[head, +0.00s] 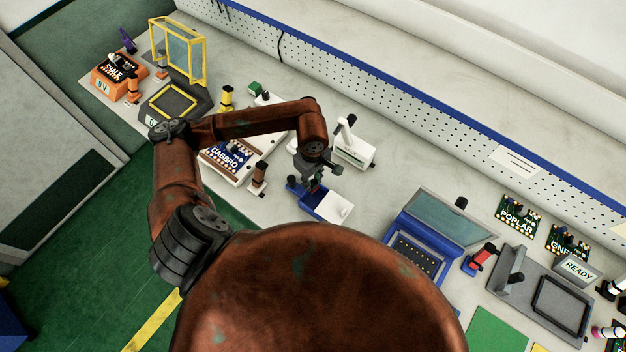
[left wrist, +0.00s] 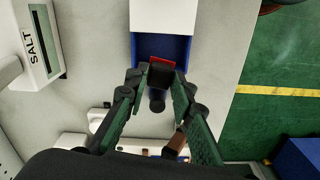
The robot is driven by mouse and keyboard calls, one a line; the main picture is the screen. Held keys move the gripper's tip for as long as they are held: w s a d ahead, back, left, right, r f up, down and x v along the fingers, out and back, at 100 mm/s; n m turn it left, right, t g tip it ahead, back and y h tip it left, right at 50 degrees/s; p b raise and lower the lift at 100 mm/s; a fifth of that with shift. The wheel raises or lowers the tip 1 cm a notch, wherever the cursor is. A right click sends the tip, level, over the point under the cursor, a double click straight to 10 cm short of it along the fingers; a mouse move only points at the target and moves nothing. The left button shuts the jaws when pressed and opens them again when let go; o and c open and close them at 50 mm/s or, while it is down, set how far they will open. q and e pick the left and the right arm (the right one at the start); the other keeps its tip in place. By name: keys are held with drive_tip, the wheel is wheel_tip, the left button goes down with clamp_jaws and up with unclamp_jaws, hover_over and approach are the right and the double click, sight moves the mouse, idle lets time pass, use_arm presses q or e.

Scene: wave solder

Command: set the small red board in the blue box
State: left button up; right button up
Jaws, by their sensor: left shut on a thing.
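The blue box (head: 307,203) stands on the light bench near the middle of the head view, with a white part on its right end. In the left wrist view the blue box (left wrist: 179,47) is at the top, its blue inside open and the white part above it. My left gripper (left wrist: 160,78) is shut on the small red board (left wrist: 163,60), seen as a red edge with a black piece between the fingertips. In the head view the left gripper (head: 314,181) is over the blue box. Whether the board touches the box cannot be told. My right gripper is not in view.
A white device (head: 354,151) stands just behind the box, and the GABBRO board fixture (head: 245,165) is to the left. A blue fixture with a raised lid (head: 421,252) is to the right. The bench's front edge is close to the box.

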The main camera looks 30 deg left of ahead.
use_arm(q)
drive_tip(key=b, duration=0.9)
hover_over(312, 200)
wheel_tip(312, 200, down, 10)
drive_tip(key=shift+w+f, duration=0.1)
drive_tip(key=shift+f+b, duration=0.3)
drive_tip(key=shift+f, duration=0.2)
drive_tip(key=o, duration=1)
wheel_tip(312, 200, up, 12)
idle(0.4)
